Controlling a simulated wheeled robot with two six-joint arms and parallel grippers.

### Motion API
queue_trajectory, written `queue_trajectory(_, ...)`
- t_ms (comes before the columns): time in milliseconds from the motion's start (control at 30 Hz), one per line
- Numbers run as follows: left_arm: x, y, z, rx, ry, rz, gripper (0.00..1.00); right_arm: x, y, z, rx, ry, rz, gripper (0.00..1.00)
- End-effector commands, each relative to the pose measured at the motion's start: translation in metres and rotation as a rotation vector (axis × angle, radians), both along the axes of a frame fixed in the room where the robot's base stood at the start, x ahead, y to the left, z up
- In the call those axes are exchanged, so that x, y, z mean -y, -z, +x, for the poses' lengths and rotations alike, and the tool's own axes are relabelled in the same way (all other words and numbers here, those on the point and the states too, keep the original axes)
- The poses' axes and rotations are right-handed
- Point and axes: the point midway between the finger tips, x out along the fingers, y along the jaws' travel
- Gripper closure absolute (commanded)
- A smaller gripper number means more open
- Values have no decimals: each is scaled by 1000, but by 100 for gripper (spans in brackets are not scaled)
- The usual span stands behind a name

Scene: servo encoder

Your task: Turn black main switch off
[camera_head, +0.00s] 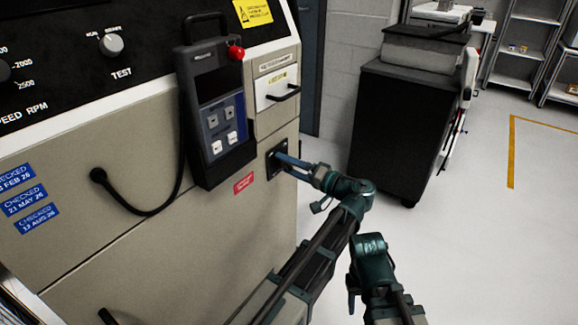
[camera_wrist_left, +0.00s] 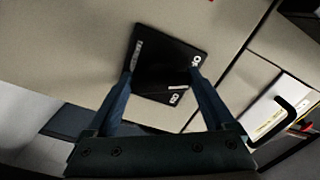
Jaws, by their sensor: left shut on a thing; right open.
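The black main switch (camera_head: 272,167) is a dark square plate on the beige cabinet front, below the small drawer. In the left wrist view the switch (camera_wrist_left: 168,52) has white lettering near its edges; its handle is hard to make out against the dark plate. My left gripper (camera_head: 279,158) is at the switch, its blue fingers pointing into the cabinet face. In the left wrist view the left gripper (camera_wrist_left: 160,78) has one finger on each side of the switch's dark middle and is shut on it. My right gripper (camera_head: 353,296) is low, away from the cabinet, open; its fingertips are mostly hidden.
A handheld control pendant (camera_head: 217,110) with a red button hangs left of the switch, its black cable (camera_head: 150,212) looping down. A drawer with a black handle (camera_head: 284,94) is above the switch. A dark cabinet (camera_head: 400,130) stands behind. The floor at right is clear.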

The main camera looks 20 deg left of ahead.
Motion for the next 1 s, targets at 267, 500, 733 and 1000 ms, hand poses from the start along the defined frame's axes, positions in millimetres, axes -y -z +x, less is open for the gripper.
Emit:
queue_trajectory(267,0,2,-1,172,-2,-66,68,0,1,0,0,0,0,50)
queue_trajectory(500,0,2,-1,259,-1,-98,68,0,2,0,0,0,0,50)
queue_trajectory(733,0,3,-1,292,-2,-111,68,0,2,0,0,0,0,50)
queue_trajectory(1000,0,3,-1,296,-2,-112,68,0,2,0,0,0,0,50)
